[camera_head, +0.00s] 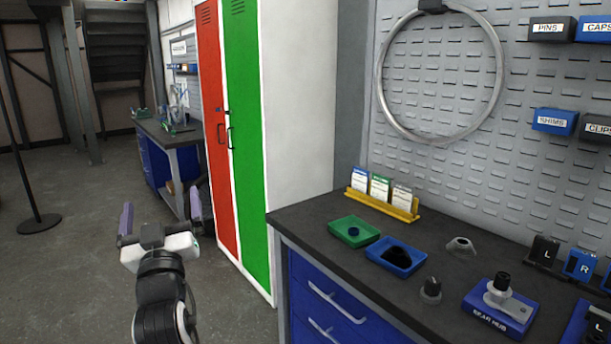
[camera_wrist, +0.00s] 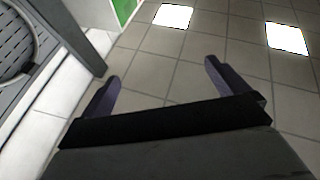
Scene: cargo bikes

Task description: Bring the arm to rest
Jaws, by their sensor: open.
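My gripper (camera_head: 160,218) is raised in free space over the floor, left of the workbench and in front of the lockers. Its two purple fingers stand wide apart with nothing between them. In the wrist view my gripper (camera_wrist: 162,84) is also open and empty, with ceiling tiles and lit panels beyond the fingers. My arm comes up from the bottom of the head view. I cannot tell from single frames whether the arm is moving.
The dark-topped workbench (camera_head: 300,215) at right bears a green tray (camera_head: 342,236), a blue tray (camera_head: 378,262), a yellow card holder (camera_head: 385,205) and a rear hub stand (camera_head: 497,318). Red and green lockers (camera_head: 250,130) stand behind. Floor at left is mostly clear, except a post base (camera_head: 39,224).

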